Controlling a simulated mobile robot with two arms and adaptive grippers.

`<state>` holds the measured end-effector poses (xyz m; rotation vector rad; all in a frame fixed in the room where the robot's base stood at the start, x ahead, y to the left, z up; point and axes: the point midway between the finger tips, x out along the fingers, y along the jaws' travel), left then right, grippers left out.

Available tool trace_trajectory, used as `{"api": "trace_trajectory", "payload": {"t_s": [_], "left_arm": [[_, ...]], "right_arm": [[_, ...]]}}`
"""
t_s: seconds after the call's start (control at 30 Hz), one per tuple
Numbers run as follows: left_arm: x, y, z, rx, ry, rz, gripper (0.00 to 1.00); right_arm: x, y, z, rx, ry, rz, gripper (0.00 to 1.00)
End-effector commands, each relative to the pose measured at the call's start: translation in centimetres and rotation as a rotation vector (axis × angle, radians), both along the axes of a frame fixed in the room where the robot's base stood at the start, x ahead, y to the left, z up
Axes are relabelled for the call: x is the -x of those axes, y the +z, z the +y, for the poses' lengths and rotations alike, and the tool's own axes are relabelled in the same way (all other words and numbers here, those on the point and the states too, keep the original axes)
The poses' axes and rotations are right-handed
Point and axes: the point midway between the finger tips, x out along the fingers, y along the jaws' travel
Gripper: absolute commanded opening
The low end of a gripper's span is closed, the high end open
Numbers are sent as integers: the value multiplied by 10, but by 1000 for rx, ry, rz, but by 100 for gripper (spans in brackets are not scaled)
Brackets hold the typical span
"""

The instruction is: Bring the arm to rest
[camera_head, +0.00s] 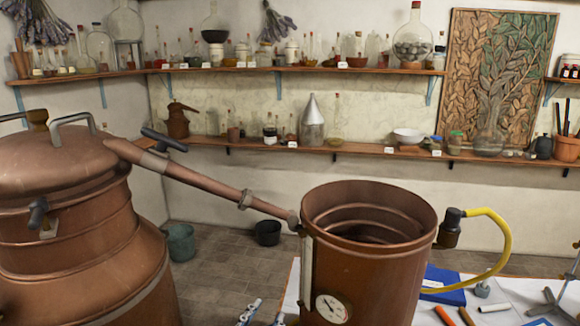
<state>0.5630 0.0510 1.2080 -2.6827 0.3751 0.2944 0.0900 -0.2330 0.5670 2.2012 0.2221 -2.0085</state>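My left gripper (263,314) shows only as small grey metal tips at the bottom edge, just left of the copper pot's base. The tips stand apart with a gap, and nothing shows between them. The rest of the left arm is out of the picture. My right gripper is not seen.
A large copper still (70,200) fills the left, its pipe (215,188) reaching to an open copper pot (370,270) with a gauge. Right of the pot are a yellow hose (508,240) and a blue book (442,286) on the white table. Shelves (340,150) line the wall.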

Motion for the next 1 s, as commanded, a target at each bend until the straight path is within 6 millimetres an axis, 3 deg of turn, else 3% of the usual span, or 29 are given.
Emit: {"api": "trace_trajectory", "payload": {"t_s": [0.03, 0.1, 0.2, 0.3, 0.5, 0.67, 0.7, 1.0], "left_arm": [[17, -32, 19, 13, 36, 102, 30], [44, -72, 44, 33, 85, 242, 30], [90, -122, 75, 52, 153, 434, 30], [137, -157, 100, 65, 211, 598, 30], [219, -198, 134, 73, 297, 846, 30], [279, -214, 154, 70, 351, 1007, 30], [286, -223, 156, 69, 359, 1033, 30], [269, -328, 151, 60, 354, 1056, 30]], "right_arm": [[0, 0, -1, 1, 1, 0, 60], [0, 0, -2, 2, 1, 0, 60], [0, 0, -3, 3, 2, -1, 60], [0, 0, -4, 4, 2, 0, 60], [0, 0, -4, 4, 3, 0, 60], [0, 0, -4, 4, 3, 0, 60], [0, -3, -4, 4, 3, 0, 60], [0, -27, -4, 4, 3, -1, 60]]}}
